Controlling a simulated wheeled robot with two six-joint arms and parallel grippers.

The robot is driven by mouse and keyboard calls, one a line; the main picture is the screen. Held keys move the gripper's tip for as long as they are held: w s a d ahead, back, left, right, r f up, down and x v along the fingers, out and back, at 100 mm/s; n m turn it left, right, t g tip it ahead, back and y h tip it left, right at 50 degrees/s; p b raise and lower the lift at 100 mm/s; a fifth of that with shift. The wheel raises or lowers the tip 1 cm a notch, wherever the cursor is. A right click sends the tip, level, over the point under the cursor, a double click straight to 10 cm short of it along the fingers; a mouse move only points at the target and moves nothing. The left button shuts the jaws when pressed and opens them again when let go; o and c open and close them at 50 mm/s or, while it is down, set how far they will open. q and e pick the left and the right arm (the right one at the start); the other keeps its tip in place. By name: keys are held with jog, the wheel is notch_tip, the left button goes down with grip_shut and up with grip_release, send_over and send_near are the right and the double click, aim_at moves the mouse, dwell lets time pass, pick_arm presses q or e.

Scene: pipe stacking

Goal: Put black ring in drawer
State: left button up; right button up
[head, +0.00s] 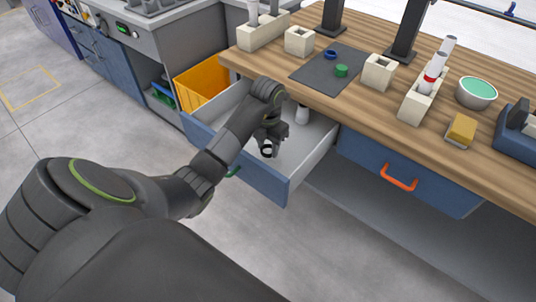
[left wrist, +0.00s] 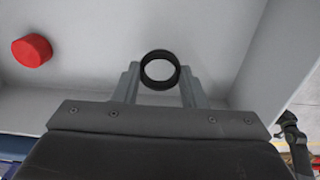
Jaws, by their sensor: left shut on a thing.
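My left gripper (head: 267,146) reaches down into the open drawer (head: 270,180), which has a blue front and pale inside. It is shut on the black ring (left wrist: 160,70), which shows between its fingers in the left wrist view. In the head view the black ring (head: 267,153) is small and partly covered by the gripper. The ring is over the drawer's inside; I cannot tell whether it touches the floor of the drawer. My right gripper is not in view.
On the wooden table stand a dark mat (head: 312,78) with a blue ring (head: 330,54) and a green piece (head: 341,71), and cream blocks (head: 299,41). A closed drawer with an orange handle (head: 398,180) is at right.

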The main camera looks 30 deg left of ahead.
aim_at(268, 160)
pick_arm(q)
notch_tip(268, 160, down, 4)
jog(key=shift+r, duration=0.2)
jog(key=shift+f, duration=0.1)
jog(key=o, duration=1)
